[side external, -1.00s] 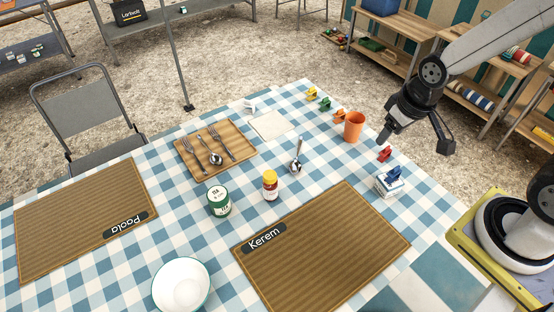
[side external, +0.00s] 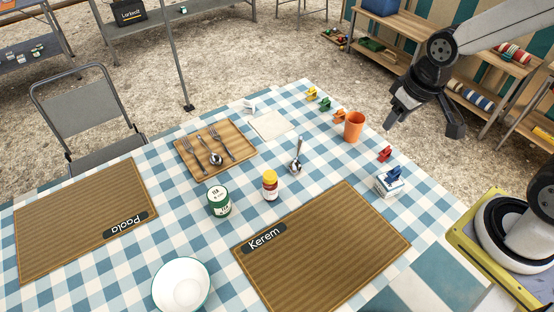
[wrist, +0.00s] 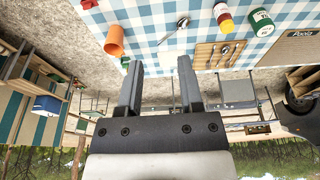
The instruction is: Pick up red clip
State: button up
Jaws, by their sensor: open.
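The red clip (side external: 385,153) lies on the checked tablecloth near the table's right edge, between the orange cup and a blue clip. In the wrist view, a red thing (wrist: 89,4) at the top edge, partly cut off, looks like the same clip. My gripper (side external: 425,128) is open and empty, held in the air to the right of the red clip and beyond the table's edge in the side view. In the wrist view, its two fingers (wrist: 158,82) stand well apart with nothing between them.
An orange cup (side external: 354,126) stands behind the red clip. A blue clip (side external: 394,174) sits on a stack of white cards (side external: 389,187) in front of it. Orange (side external: 339,116), green (side external: 325,103) and yellow (side external: 312,94) clips line the far edge. A spoon (side external: 297,154) lies left.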

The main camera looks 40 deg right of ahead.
jog(key=d+r+m+t, duration=0.1)
jog(key=d+m+t, duration=0.5)
jog(key=d+m, duration=0.9)
jog(key=d+m+t, duration=0.5)
jog(key=d+m, duration=0.4)
jog(key=m, duration=1.1)
jog(key=y, duration=0.1)
send_near(385, 153)
jog(key=d, duration=0.2)
jog(key=w+d+f, duration=0.1)
jog(key=shift+d, duration=0.15)
jog(key=shift+f, duration=0.45)
jog(key=shift+x, duration=1.35)
jog(key=shift+w, duration=0.1)
